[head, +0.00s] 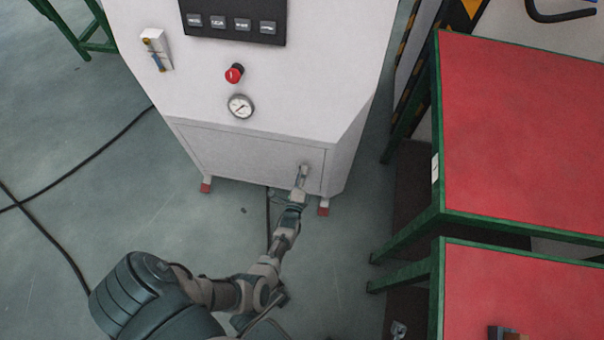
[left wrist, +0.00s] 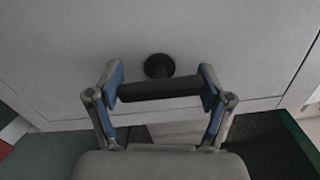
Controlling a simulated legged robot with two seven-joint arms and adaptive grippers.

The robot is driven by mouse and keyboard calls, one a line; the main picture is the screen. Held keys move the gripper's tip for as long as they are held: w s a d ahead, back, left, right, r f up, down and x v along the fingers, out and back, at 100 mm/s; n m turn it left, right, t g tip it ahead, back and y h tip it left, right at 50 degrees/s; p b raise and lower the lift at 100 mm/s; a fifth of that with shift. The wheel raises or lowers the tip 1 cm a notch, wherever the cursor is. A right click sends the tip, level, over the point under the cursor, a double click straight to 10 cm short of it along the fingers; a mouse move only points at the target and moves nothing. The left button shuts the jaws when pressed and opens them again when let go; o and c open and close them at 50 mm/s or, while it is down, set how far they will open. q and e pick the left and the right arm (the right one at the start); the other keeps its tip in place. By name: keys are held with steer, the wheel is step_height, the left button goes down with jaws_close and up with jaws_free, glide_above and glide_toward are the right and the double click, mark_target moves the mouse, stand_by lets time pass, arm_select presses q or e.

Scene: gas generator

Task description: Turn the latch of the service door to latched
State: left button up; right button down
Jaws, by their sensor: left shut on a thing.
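The service door (head: 235,155) is the pale lower panel of the white cabinet, and it looks shut. Its latch is a dark bar handle (left wrist: 160,90) on a round black base (left wrist: 159,66), seen in the left wrist view. The bar lies roughly level across that picture. My left gripper (left wrist: 162,92) is shut on the bar, with a blue fingertip pad at each end. In the head view my left gripper (head: 302,178) is at the door's lower right and hides most of the latch. I cannot make out my right gripper.
Above the door are a pressure gauge (head: 240,106), a red button (head: 234,73) and a dark control panel (head: 235,20). Red-topped green tables (head: 520,130) stand to the right. Black cables (head: 100,150) lie on the floor at left, which is otherwise mostly clear.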

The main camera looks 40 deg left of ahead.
arm_select(q)
steer(key=shift+d+f, duration=0.15)
steer(key=shift+f, duration=0.05)
steer(key=o, duration=1.6)
steer(key=shift+s, duration=0.2)
steer(key=v, duration=0.7)
